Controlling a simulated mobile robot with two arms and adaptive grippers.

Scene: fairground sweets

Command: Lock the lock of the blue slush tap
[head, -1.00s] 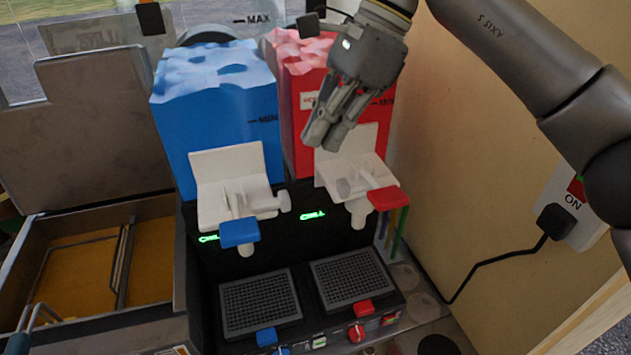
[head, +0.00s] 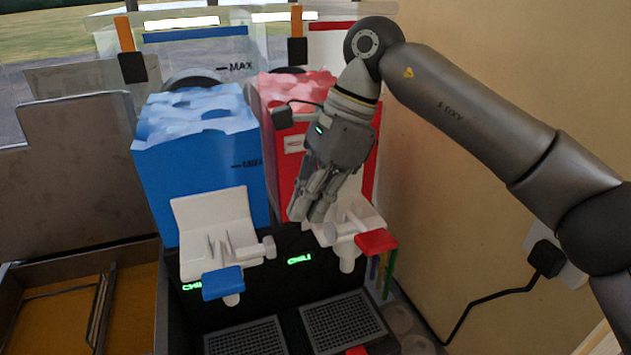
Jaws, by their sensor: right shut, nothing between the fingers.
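The blue slush tap (head: 222,283) is a white tap with a blue handle, under the blue slush tank (head: 196,165) in the head view. A white lock knob (head: 268,247) sticks out at the right side of this tap. The white plate behind the tap stands tilted up. My right gripper (head: 308,215) is shut and empty. It hangs in front of the red tank, over the red slush tap (head: 374,242), up and to the right of the blue tap's knob. It hides part of the red tap. My left gripper is not in view.
The red slush tank (head: 283,150) stands right of the blue one. Drip grilles (head: 342,322) lie below the taps. A wall (head: 450,180) with a plug and black cable (head: 490,298) bounds the right. An open metal bin (head: 80,262) is at the left.

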